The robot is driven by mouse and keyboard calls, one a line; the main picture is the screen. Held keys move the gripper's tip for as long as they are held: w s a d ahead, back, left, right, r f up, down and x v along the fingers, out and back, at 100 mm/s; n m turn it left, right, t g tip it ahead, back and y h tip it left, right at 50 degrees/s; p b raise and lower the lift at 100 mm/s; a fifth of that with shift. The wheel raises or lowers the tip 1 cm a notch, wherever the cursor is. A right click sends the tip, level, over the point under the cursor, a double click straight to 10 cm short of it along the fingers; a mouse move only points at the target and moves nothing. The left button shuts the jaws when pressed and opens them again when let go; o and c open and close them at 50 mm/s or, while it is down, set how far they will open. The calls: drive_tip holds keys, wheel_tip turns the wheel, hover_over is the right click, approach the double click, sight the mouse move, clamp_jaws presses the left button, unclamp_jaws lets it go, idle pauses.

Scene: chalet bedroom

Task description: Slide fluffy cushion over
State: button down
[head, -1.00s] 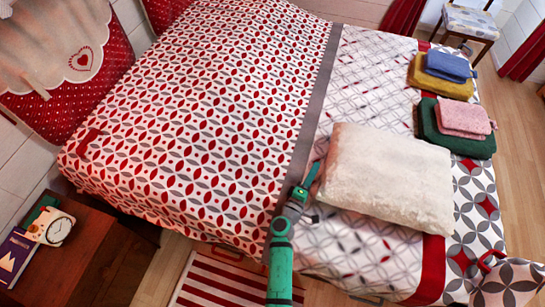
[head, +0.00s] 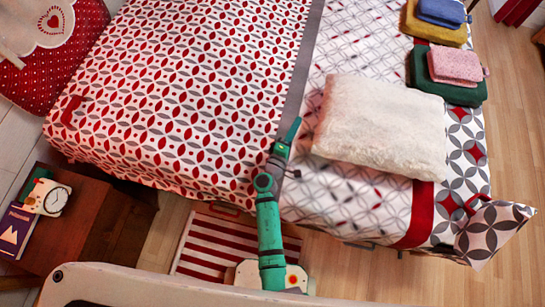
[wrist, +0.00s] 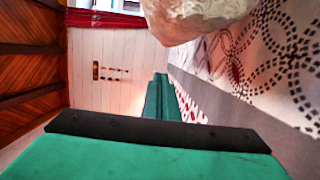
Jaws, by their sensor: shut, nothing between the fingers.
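The fluffy cushion (head: 382,125) is cream-white and rectangular, lying flat on the patterned bed. It rests on the grey-and-white section, right of the grey band. My gripper (head: 294,127) is just left of the cushion's left edge, over the grey band, with a small gap between them in the head view. Its fingers look closed and hold nothing. In the wrist view, part of the cushion (wrist: 200,18) shows at the top, beyond my green fingers (wrist: 160,98). I cannot tell the gripper's exact height above the bed.
Folded green and pink cloths (head: 455,68) and yellow and blue ones (head: 437,20) lie beyond the cushion to the right. A patterned cushion (head: 490,232) is at the bed's lower right corner. A nightstand (head: 85,215) with a clock (head: 52,198) stands at left. The red-patterned bed area (head: 190,90) is clear.

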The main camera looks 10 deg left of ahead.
drive_tip(key=v, duration=1.8)
drive_tip(key=shift+s, duration=0.25)
